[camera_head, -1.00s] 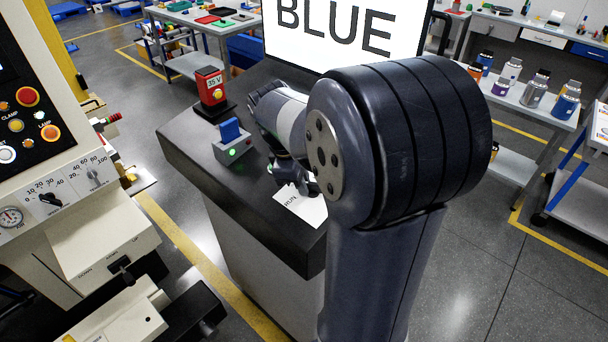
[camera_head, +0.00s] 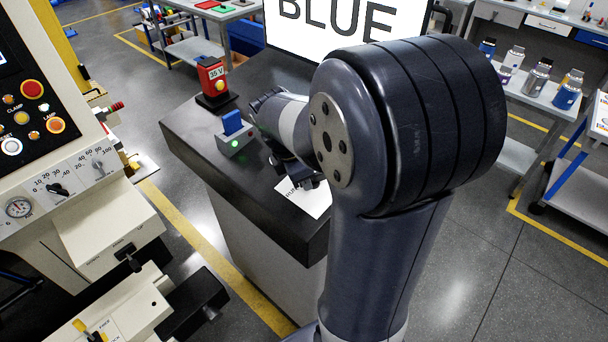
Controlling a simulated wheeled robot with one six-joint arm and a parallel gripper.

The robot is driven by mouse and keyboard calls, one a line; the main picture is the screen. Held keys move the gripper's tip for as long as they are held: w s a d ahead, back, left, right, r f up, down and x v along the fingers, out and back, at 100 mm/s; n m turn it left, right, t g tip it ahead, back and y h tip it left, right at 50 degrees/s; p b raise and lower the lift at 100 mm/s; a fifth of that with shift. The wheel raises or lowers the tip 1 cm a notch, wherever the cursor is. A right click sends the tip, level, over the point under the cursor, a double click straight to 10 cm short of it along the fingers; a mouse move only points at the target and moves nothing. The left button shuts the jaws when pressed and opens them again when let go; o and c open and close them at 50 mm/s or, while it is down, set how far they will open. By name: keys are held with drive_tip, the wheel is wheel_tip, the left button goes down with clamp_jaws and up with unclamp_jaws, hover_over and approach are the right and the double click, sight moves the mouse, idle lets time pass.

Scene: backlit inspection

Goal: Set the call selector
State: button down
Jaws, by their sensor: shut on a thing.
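A large screen (camera_head: 345,22) behind reads BLUE.
A machine panel (camera_head: 40,120) is at far left, and a shelf with bottles (camera_head: 540,90) at right. My arm hides the bench's right side.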

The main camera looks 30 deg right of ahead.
idle(0.3)
drive_tip(key=c, duration=1.5)
unclamp_jaws()
drive_tip(key=b+v, duration=0.1)
drive_tip(key=v, duration=1)
drive_tip(key=x, duration=1.1)
drive_tip(key=shift+p, duration=0.35)
drive_tip(key=shift+r, duration=0.1)
